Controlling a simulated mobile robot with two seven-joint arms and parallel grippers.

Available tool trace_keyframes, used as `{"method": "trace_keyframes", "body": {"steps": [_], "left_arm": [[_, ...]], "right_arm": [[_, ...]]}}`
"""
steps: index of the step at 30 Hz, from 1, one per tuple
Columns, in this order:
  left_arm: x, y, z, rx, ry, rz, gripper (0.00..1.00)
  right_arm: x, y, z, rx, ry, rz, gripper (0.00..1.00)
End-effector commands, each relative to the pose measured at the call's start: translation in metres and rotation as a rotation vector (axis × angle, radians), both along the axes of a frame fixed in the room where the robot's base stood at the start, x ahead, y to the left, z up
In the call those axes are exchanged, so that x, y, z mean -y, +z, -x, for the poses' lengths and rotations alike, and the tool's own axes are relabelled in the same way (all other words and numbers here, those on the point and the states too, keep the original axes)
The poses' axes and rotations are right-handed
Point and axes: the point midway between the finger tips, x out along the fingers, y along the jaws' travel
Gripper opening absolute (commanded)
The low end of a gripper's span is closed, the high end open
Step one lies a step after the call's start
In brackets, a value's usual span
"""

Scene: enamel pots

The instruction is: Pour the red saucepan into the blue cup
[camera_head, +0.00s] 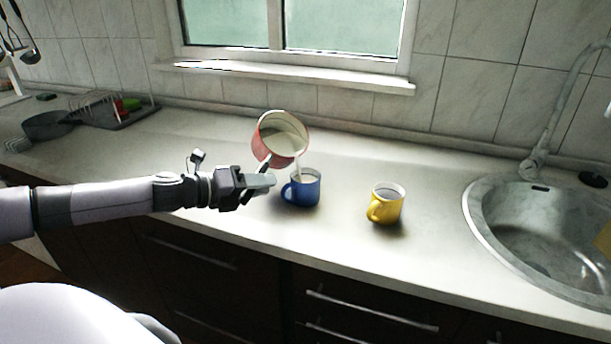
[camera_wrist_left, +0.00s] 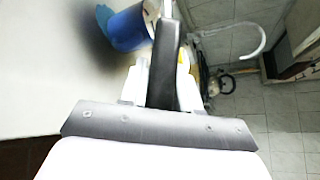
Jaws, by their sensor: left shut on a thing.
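The red saucepan (camera_head: 264,143) is tilted steeply above the counter, its pale inside facing me. A thin pale stream (camera_head: 298,168) runs from its lower rim down to the blue cup (camera_head: 304,192). The blue cup stands upright on the counter with its handle to the left; it also shows in the left wrist view (camera_wrist_left: 128,27). My left gripper (camera_head: 262,182) is shut on the saucepan's handle, left of the cup. In the left wrist view a dark handle (camera_wrist_left: 164,65) lies between the fingers. My right gripper is not in view.
A yellow cup (camera_head: 385,204) stands upright to the right of the blue cup. A steel sink (camera_head: 483,213) with a tap is at the far right. A dish rack (camera_head: 104,107) and dark pan (camera_head: 47,126) are at the back left. The counter between cups and sink is clear.

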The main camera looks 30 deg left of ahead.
Motion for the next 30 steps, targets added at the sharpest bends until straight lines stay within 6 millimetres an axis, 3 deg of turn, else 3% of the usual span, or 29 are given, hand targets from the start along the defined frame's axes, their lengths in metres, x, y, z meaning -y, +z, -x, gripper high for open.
{"method": "trace_keyframes", "body": {"steps": [8, 12, 20, 30], "left_arm": [[0.000, 0.005, -0.001, 0.010, -0.001, -0.004, 0.00], [-0.017, -0.012, -0.005, -0.027, 0.004, 0.163, 0.00], [-0.022, -0.004, -0.006, -0.041, -0.001, 0.232, 0.00], [-0.046, 0.001, -0.012, -0.093, -0.004, 0.463, 0.00]], "right_arm": [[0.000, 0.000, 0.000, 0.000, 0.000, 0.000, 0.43], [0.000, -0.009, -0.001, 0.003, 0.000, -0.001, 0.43], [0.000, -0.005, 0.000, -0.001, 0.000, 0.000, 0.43], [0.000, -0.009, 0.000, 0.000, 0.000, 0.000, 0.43]]}}
